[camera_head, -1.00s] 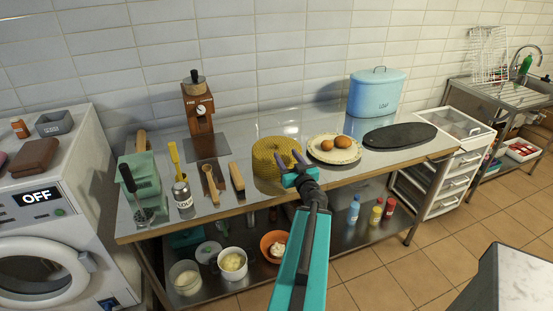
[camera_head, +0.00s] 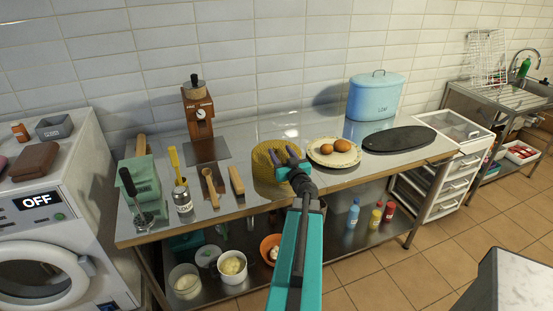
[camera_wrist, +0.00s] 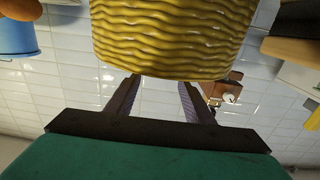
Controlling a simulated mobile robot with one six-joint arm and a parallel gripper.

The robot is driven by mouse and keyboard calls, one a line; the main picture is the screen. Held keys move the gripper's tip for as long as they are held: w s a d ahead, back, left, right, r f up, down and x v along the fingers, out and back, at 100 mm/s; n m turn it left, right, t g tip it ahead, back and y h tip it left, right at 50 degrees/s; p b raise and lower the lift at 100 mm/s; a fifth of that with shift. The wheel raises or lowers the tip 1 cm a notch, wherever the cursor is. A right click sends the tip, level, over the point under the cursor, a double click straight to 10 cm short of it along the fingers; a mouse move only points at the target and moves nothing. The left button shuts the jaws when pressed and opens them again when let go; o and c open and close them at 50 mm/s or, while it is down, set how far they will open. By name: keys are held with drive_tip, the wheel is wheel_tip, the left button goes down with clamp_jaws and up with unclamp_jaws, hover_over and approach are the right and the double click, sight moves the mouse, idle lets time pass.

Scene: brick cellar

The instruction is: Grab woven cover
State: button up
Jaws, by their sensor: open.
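The woven cover (camera_head: 268,178) is a yellow, round, basket-textured piece on the metal table, left of the egg plate. In the wrist view the woven cover (camera_wrist: 172,38) fills the upper middle, its ribbed side close to the fingers. My gripper (camera_head: 284,156) is open, its two dark fingers in front of the cover in the head view and hiding part of it. In the wrist view the fingers of my gripper (camera_wrist: 158,92) are spread, with tips reaching the cover's edge. I cannot tell whether they touch it.
A plate (camera_head: 320,160) with brown eggs is close on the right, beside a dark oval board (camera_head: 400,138). A blue bin (camera_head: 376,97) stands behind. A wooden block (camera_head: 237,180), spoon (camera_head: 211,187) and jar (camera_head: 182,197) are to the left. Bowls sit on the lower shelf.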

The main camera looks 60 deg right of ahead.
sight(278, 149)
drive_tip(key=shift+p+x, duration=0.8)
drive_tip(key=shift+x, duration=1.8)
drive_tip(key=shift+f, duration=0.15)
clamp_jaws()
